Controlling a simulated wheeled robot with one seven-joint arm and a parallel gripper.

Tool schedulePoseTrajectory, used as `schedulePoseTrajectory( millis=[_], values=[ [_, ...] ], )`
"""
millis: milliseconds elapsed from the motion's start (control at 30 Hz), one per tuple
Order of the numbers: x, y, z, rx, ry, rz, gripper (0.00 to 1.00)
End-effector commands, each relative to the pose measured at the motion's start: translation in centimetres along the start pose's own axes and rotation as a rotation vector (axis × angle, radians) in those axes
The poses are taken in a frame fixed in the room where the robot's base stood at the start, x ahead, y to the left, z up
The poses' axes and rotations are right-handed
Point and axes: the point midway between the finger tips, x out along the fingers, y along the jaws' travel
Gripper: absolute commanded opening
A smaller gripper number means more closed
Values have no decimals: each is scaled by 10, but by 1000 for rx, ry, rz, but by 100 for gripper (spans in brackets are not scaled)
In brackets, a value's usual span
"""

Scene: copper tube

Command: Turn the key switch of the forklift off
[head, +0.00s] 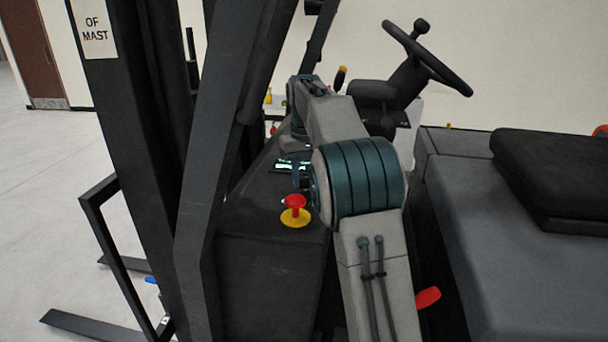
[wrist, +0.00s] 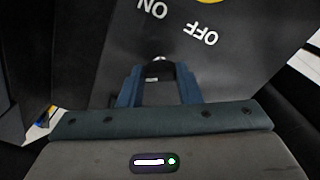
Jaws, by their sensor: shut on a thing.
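The forklift's dark console panel (wrist: 250,45) carries white ON and OFF labels, seen upside down in the wrist view. My gripper (wrist: 160,74) has its two blue fingers over this panel, just beside the labels. Between the fingertips is the key switch (wrist: 157,60), of which a small silvery part and a dark part show. The fingers are shut on it, and they hide most of it. I cannot tell which label the key points to. In the head view my gripper (head: 296,182) reaches down to the console top, and my arm blocks part of the view.
A red push button on a yellow base (head: 294,210) stands on the console close to my gripper. The black mast post (head: 205,150) rises to the left. The steering wheel (head: 428,58) is behind at the right, and the black seat (head: 555,165) lies to the right.

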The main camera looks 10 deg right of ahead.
Motion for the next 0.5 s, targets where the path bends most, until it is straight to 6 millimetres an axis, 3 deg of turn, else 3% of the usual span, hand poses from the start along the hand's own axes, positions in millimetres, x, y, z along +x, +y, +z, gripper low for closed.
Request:
schedulePoseTrajectory(
  millis=[500],
  values=[
    [-3, 1, 0, -321, -1, -1, 8]
  ],
)
